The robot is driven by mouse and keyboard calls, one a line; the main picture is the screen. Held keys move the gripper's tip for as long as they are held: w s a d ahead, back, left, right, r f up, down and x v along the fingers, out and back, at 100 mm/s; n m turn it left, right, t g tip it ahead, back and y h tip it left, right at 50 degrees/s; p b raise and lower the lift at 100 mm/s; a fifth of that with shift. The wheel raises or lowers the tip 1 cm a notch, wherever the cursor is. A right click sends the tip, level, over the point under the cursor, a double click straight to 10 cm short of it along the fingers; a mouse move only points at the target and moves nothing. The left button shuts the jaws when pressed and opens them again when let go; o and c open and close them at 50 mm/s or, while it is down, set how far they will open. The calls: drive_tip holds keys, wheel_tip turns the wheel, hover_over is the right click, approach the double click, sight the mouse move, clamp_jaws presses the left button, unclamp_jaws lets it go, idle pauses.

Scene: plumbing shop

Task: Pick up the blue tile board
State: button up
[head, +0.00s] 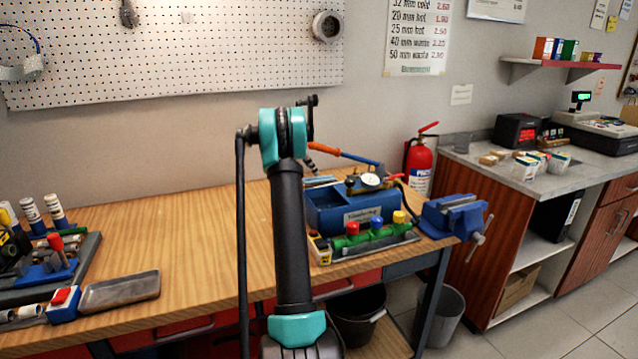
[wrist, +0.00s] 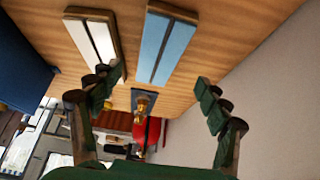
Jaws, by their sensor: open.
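The blue tile board (wrist: 154,48) lies on the wooden bench in the wrist view, at the top centre. It shows two light blue strips with a dark seam between them and a brown end edge. My gripper (wrist: 163,84) is open and empty, its two green-and-dark fingers spread below the board in the picture. No finger is seen touching the board. In the head view, my arm and the blue toolbox stand in front of that part of the bench, and I cannot make out the board clearly.
A similar white board (wrist: 104,40) lies left of the blue one in the wrist view. The blue toolbox (head: 336,216), a valve rack (head: 378,243) and a blue vise (head: 455,215) crowd the bench's right end.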

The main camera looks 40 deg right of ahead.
sight(317, 180)
drive_tip(key=shift+x, duration=2.85)
drive_tip(key=shift+s+a, duration=0.1)
drive_tip(key=shift+c, duration=0.5)
drive_tip(key=c, duration=1.2)
drive_tip(key=shift+c, duration=0.5)
drive_tip(key=shift+r, duration=0.1)
